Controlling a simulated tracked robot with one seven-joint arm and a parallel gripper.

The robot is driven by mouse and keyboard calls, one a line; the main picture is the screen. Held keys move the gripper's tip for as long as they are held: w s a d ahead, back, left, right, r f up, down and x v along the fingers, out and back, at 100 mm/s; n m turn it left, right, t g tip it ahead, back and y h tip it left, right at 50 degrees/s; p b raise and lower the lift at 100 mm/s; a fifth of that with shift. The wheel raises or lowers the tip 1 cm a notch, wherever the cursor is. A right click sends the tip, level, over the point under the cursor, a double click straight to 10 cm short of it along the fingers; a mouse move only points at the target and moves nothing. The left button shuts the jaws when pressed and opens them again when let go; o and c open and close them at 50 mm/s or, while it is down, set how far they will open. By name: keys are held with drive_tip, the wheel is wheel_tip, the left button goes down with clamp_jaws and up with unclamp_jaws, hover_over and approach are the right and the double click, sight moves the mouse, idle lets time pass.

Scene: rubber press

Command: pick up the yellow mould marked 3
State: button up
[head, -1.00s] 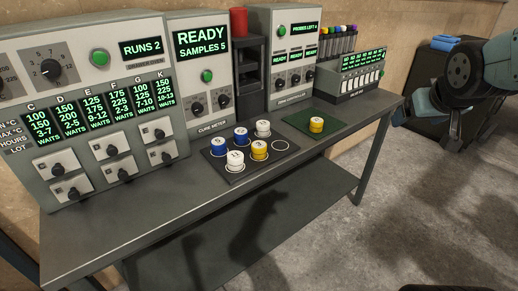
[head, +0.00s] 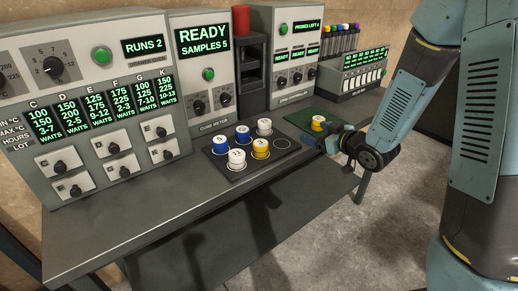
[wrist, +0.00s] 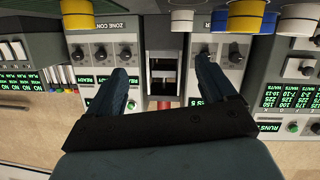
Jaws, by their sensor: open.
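One yellow mould (head: 260,149) stands in the front part of the dark tray (head: 239,175). Another yellow mould (head: 317,123) stands on the green mat (head: 300,116) to the right. Both have pale tops, and I cannot read their marks. My gripper (head: 310,141) is low over the bench's front edge, right of the tray and in front of the mat. In the wrist view its two fingers (wrist: 164,72) are spread with nothing between them.
Two white moulds (head: 236,160) and two blue moulds (head: 220,145) crowd the tray beside its yellow one. An empty ring (head: 281,143) marks the tray's right end. The front bench strip (head: 150,215) is clear.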

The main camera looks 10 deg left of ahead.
drive_tip(key=s+a+f+n+g+y, duration=0.2)
drive_tip(key=s+a+f+g+y, duration=0.1)
drive_tip(key=s+a+f+y, duration=0.25)
approach(256, 141)
drive_tip(key=shift+y, duration=0.25)
drive_tip(key=w+a, duration=0.1)
drive_tip(key=a, duration=0.1)
drive_tip(key=w+a+f, duration=0.1)
drive_tip(key=a, duration=0.1)
drive_tip(key=shift+w+f, duration=0.1)
drive_tip(key=shift+w, duration=0.25)
drive_tip(key=shift+s+x, duration=0.1)
drive_tip(key=shift+x, duration=1.25)
drive_tip(key=shift+s+x, duration=0.15)
drive_tip(key=shift+x, duration=1.15)
drive_tip(key=shift+a+r, duration=0.1)
drive_tip(key=shift+r, duration=0.1)
drive_tip(key=shift+c, duration=0.5)
drive_tip(key=c, duration=1)
drive_tip(key=shift+c, duration=0.5)
drive_tip(key=shift+r, duration=0.1)
